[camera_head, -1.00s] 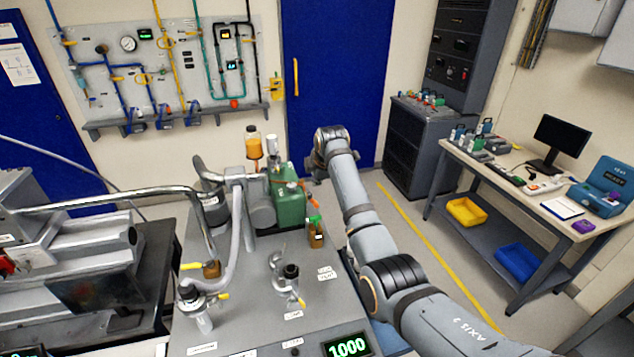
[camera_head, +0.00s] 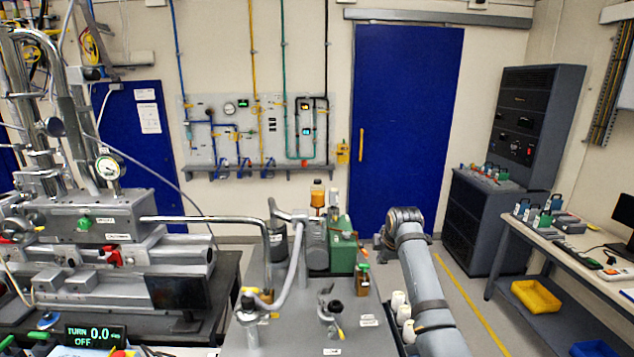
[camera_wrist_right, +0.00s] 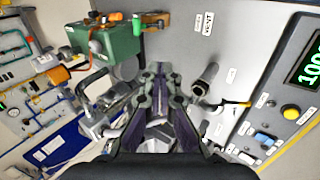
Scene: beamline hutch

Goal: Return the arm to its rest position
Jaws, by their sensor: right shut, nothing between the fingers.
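My right arm (camera_head: 425,285) rises from the bottom right in the head view, over the right side of the grey pump bench (camera_head: 270,335). Its gripper (camera_head: 378,242) is partly hidden by the wrist and sits just right of the green pump (camera_head: 343,250). In the wrist view the dark fingers of the right gripper (camera_wrist_right: 160,75) are together with nothing between them. The green pump housing (camera_wrist_right: 112,42) shows beyond them at the upper left. My left gripper is in neither view.
A bent metal pipe (camera_head: 215,219) crosses at the left. Open floor (camera_head: 480,300) lies right of the arm, before the side table (camera_head: 565,245).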

